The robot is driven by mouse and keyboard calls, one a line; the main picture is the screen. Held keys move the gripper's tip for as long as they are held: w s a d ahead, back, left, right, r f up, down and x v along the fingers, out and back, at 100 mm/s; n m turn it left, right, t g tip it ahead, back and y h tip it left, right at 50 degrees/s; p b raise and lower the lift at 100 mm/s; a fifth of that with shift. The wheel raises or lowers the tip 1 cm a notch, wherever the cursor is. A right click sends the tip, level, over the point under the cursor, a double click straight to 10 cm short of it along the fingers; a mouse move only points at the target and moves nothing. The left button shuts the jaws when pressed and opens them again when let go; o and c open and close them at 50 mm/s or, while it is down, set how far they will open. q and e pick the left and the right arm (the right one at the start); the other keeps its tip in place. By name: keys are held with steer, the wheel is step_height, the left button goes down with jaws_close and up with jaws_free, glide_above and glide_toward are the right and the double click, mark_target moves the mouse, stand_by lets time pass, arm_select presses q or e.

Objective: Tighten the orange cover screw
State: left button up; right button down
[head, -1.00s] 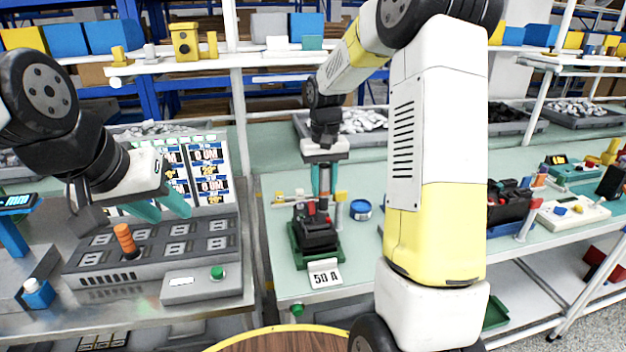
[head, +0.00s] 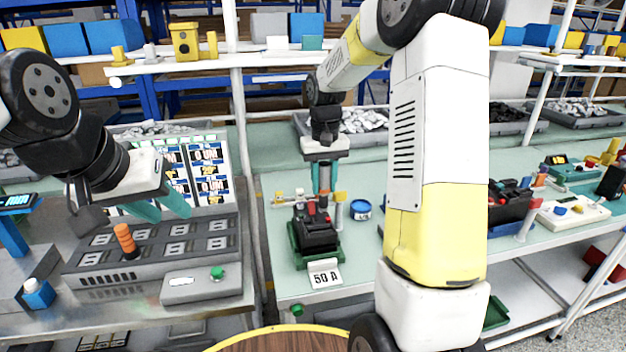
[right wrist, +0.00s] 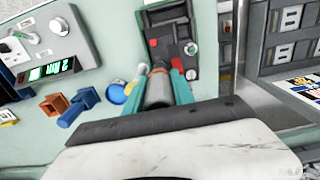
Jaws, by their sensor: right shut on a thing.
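My right gripper (head: 323,180) points down over a black breaker (head: 316,232) in a green fixture (head: 294,254). In the right wrist view its teal fingers (right wrist: 159,90) are shut on a grey cylindrical tool (right wrist: 158,92). The tool's far end meets the breaker's near edge (right wrist: 170,40), where a small orange-brown part shows. I cannot tell whether that is the orange cover screw or part of the tool. My left gripper (head: 160,206) is open and empty above a grey panel, with its teal fingers apart.
An orange handle (head: 125,238) stands on the grey socket panel (head: 215,262) at left. A thin post (head: 339,216) stands close beside the breaker. A meter (right wrist: 55,40) shows in the wrist view.

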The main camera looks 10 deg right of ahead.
mark_target(324, 164)
steer(key=shift+r, duration=2.75)
